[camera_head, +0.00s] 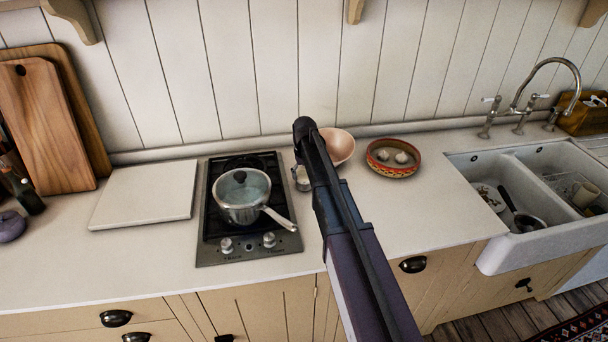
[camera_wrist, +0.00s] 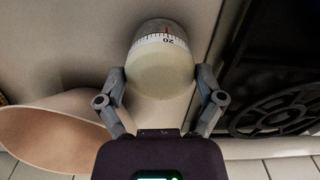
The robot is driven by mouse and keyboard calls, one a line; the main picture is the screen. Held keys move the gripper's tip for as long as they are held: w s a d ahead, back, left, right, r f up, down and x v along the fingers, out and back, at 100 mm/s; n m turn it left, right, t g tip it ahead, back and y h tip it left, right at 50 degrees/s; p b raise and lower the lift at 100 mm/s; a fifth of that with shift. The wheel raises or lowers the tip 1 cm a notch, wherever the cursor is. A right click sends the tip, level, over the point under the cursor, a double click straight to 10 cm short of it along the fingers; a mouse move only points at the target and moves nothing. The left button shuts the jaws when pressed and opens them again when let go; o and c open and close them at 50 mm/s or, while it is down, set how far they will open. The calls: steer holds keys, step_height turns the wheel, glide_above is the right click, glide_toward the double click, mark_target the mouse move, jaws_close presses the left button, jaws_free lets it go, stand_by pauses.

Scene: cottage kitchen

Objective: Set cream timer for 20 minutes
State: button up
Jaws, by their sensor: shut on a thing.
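The cream timer (camera_wrist: 162,76) is between the two fingers of my gripper (camera_wrist: 160,78) in the wrist view. It has a cream dome on the near side, a greyish part on the far side, and a white band with dark ticks between them. The number 20 shows upside down on the band, close to a thin reddish mark. My gripper is shut on the timer, one finger touching each side. In the head view my arm covers most of this spot, and only a small silvery shape (camera_head: 301,178) shows beside it; I cannot tell if it is the timer.
The black gas hob (camera_head: 212,225) with a lidded steel pot (camera_head: 243,193) is just left of my arm. A pinkish bowl (camera_head: 340,145) stands close behind it on the right. A patterned red dish (camera_head: 392,170) holds garlic. The counter's right part is clear up to the sink (camera_head: 545,250).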

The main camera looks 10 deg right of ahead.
mark_target(304, 173)
steer(key=o, duration=0.9)
steer(key=shift+c, duration=0.2)
steer(key=shift+n, duration=0.5)
step_height(304, 173, up, 14)
steer(key=p, duration=1.4)
steer(key=s+f+m+b, duration=0.1)
steer(key=s+f+b, duration=0.3)
steer(key=s, duration=1)
steer(key=s+f+m+b, duration=0.1)
steer(key=s+f+b, duration=0.2)
steer(key=s, duration=1.2)
steer(key=shift+f+b, duration=0.35)
steer(key=shift+f, duration=0.1)
